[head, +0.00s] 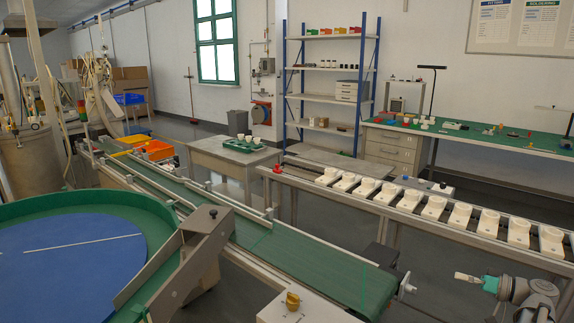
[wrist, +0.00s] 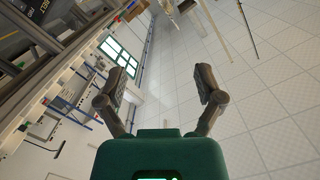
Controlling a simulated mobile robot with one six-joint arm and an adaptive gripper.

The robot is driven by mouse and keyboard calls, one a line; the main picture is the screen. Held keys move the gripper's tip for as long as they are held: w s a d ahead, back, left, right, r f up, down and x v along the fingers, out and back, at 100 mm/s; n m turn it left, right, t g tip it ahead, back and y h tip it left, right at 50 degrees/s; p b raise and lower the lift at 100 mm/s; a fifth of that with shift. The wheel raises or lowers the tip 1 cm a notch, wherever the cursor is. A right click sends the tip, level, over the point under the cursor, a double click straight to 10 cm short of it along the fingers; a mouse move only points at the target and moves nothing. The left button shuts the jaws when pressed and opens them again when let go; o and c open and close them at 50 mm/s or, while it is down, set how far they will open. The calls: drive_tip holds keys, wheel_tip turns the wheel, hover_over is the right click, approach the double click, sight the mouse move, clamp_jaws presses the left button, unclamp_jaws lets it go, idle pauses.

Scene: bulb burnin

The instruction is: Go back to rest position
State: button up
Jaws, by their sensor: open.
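My gripper (wrist: 164,80) shows in the wrist view with its two dark fingers spread wide apart and nothing between them. Its green body fills the bottom middle of that view. In the head view my gripper (head: 468,278) is at the lower right, beside my grey arm joints. It points left, toward the end of the green conveyor belt (head: 310,262), and appears apart from it. The wrist view looks out tilted across the tiled floor, the far wall and the window. No object is in my grip.
A rail with several white sockets (head: 461,215) runs behind my gripper. A blue turntable with a green rim (head: 120,203) fills the lower left. A grey table (head: 205,150) holds a green tray (head: 236,147) with white cups. A green-topped workbench (head: 470,137) stands at the back right.

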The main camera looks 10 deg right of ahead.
drive_tip(key=w+a+g+h+p, duration=0.1)
drive_tip(key=w+a+g+p, duration=0.15)
drive_tip(key=a, duration=0.55)
drive_tip(key=w+a+m+g+h+p, duration=0.1)
drive_tip(key=w+a+g+p, duration=0.2)
drive_tip(key=a, duration=0.4)
drive_tip(key=w+a+g+h+p, duration=0.1)
drive_tip(key=a+g+p, duration=0.2)
drive_tip(key=a+p, duration=0.35)
drive_tip(key=s+a+r+g+h+p, duration=0.2)
drive_tip(key=a+r+h+p, duration=0.1)
drive_tip(key=a, duration=0.6)
drive_tip(key=s+a+r+g+h+p, duration=0.2)
drive_tip(key=a+h+p, duration=0.3)
drive_tip(key=a, duration=0.5)
drive_tip(key=shift+s+r+m+h+p, duration=0.3)
drive_tip(key=shift+r+p, duration=0.35)
drive_tip(key=shift+p, duration=0.75)
drive_tip(key=shift+a, duration=0.1)
drive_tip(key=c, duration=0.4)
